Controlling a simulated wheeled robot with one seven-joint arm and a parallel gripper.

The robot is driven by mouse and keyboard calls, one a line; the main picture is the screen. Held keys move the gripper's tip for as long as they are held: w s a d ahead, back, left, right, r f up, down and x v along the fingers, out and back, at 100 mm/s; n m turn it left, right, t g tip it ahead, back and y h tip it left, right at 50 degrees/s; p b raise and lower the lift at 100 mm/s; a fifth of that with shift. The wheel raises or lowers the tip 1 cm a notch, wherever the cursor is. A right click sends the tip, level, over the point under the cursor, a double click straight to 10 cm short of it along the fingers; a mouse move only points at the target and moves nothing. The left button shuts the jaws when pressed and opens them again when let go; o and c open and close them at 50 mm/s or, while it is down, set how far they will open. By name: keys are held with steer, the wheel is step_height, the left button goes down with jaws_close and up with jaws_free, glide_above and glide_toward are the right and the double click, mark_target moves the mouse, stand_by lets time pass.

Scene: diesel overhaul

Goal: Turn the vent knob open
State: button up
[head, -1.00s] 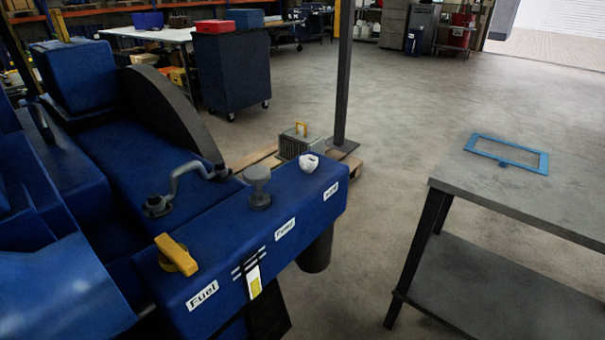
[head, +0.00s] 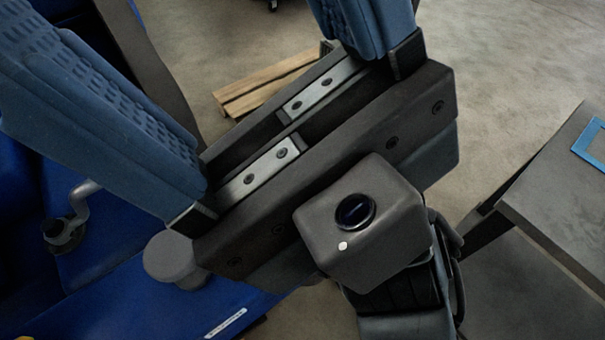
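My gripper (head: 190,45) fills the middle of the head view, close to the camera. Its two blue ribbed fingers stand wide apart with nothing seen between them. The right finger runs out of the top edge. The white knob at the far end of the blue engine block (head: 195,310) is not visible now; my gripper covers that area. A grey round knob (head: 172,260) on the block shows just below the left finger's base. Part of a white label (head: 226,323) shows on the block's edge, its text unreadable.
A bent grey crank handle (head: 72,215) is on the engine at the left. A wooden pallet (head: 262,88) lies on the floor behind my gripper. A dark table (head: 565,190) with a blue frame (head: 592,145) stands at the right. Floor is clear at upper right.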

steer(key=s+a+r+n+g+h, duration=0.2)
steer(key=a+n+g+h, duration=0.15)
steer(key=n+g, duration=0.45)
steer(key=s+a+r+n+g+h, duration=0.1)
steer(key=s+a+n+g+h, duration=0.1)
steer(key=n+g+h, duration=0.6)
steer(key=s+a+f+n+t+h, duration=0.25)
steer(key=a+f+h, duration=0.25)
steer(key=f+h, duration=0.4)
steer(key=w+d+f+m+t+h, duration=0.1)
steer(key=w+d+f+t+h, duration=0.2)
steer(key=w+d, duration=0.1)
steer(key=w+d+f+m+t+h+p, duration=0.1)
steer(key=w+d+f+t+h, duration=0.2)
steer(key=w, duration=0.3)
steer(key=w+d+f+m+t+h, duration=0.2)
steer(key=w+d+f+t+h, duration=0.1)
steer(key=w+d+f+h, duration=0.1)
steer(key=shift+w+d+f+t+p, duration=0.2)
steer(key=shift+w+d, duration=0.15)
steer(key=shift+d, duration=0.2)
steer(key=shift+w+d+f+t+p, duration=0.15)
steer(key=shift+w+d, duration=0.2)
steer(key=shift+d, duration=0.2)
steer(key=shift+d+f, duration=0.1)
steer(key=shift+f, duration=0.1)
steer(key=shift+f+p, duration=0.55)
steer(key=shift+f, duration=3.05)
steer(key=shift+c, duration=0.5)
